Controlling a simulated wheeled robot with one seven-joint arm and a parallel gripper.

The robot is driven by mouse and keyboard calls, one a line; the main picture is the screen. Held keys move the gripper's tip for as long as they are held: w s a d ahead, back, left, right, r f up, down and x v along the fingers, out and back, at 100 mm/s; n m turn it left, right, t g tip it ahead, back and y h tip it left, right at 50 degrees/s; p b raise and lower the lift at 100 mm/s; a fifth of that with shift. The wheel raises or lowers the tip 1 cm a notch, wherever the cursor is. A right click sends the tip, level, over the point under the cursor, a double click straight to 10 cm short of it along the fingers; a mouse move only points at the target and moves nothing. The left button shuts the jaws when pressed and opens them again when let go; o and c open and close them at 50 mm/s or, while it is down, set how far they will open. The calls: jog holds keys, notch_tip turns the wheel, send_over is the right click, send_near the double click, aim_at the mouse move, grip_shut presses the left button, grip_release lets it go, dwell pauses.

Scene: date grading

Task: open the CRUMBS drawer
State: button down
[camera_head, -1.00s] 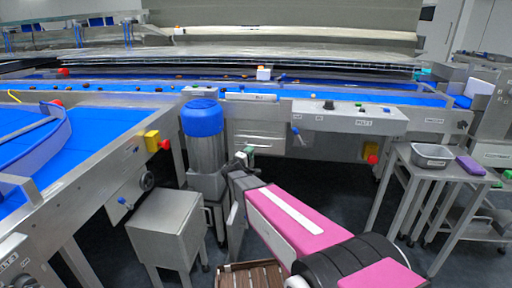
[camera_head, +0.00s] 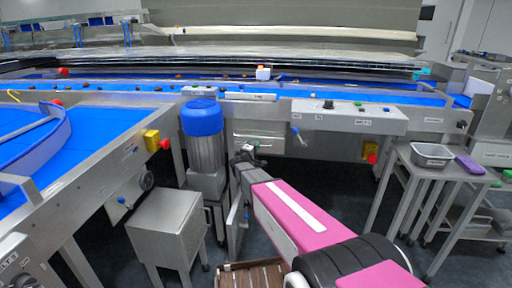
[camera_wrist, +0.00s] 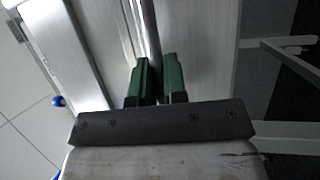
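The drawer front (camera_head: 262,146), a plain steel panel with a long bar handle, sits under the main conveyor, right of the blue-capped motor. I take it as the CRUMBS drawer; no such label is legible. My gripper (camera_head: 244,156) is at its left end. In the wrist view the green fingers (camera_wrist: 159,82) are close together on both sides of a round metal bar (camera_wrist: 152,38), which fills nearly all the gap. The gripper looks shut on this handle. The tips and exact contact are hard to see. I see no clear opening of the drawer.
The blue-capped motor (camera_head: 203,137) and a steel box (camera_head: 168,226) stand left of my arm. A side table (camera_head: 402,152) with a metal pan (camera_head: 433,155) stands at right. A brown slatted crate (camera_head: 250,278) is low in front. Floor right of my arm is open.

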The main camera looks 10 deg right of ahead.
jog(key=s+a, duration=0.3)
jog(key=s, duration=0.8)
jog(key=s+a, duration=0.4)
jog(key=s, duration=0.7)
jog(key=shift+s+a, duration=0.2)
jog(key=shift+s, duration=0.15)
jog(key=c, duration=1.2)
grip_release()
jog(key=v, duration=1)
jog(key=shift+s+a+f, duration=0.1)
jog(key=shift+s+a, duration=0.15)
jog(key=shift+s, duration=0.05)
jog(key=shift+d, duration=0.1)
